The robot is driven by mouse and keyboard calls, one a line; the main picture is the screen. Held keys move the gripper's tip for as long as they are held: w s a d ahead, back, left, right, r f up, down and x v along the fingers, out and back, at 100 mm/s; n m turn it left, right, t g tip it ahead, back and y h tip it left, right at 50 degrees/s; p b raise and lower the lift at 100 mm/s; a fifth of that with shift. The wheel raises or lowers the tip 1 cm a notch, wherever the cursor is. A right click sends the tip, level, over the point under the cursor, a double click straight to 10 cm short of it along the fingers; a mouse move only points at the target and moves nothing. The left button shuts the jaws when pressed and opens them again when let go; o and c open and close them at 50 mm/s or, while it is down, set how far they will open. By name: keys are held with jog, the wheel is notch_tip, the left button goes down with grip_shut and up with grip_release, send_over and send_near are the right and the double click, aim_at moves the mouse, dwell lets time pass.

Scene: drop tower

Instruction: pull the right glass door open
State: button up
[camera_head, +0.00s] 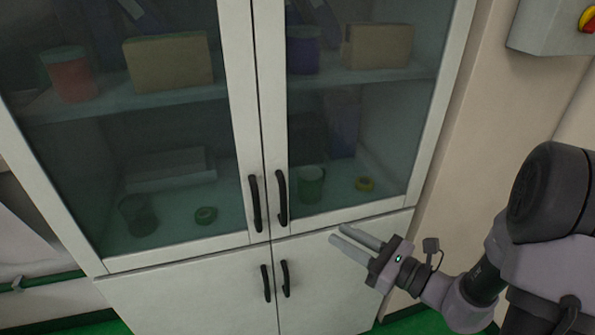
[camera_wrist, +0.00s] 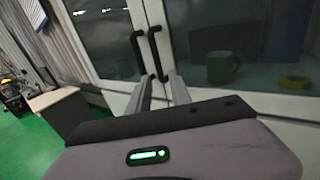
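The right glass door (camera_head: 350,110) is shut, with a white frame and a black upright handle (camera_head: 281,198) near its left edge. That handle also shows in the wrist view (camera_wrist: 157,54), straight ahead of my fingers. The left glass door (camera_head: 130,130) is shut too, with its own black handle (camera_head: 255,203) close beside. My gripper (camera_head: 338,239) is in front of the cabinet, to the right of and below the right door's handle in the head view. Its two fingers are apart with nothing between them, and it appears clear of the handle.
Below are white cupboard doors (camera_head: 330,285) with two black handles. Behind the glass are boxes, a green mug (camera_head: 311,185) and a yellow tape roll (camera_head: 364,184). A grey box with a yellow-red knob (camera_head: 588,18) is on the right wall. Green floor (camera_wrist: 30,140) is open at left.

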aim_at(286, 207)
jog(key=x, duration=1.1)
jog(key=s+b+x, duration=0.1)
jog(key=x, duration=0.5)
jog(key=shift+a, duration=0.35)
grip_shut()
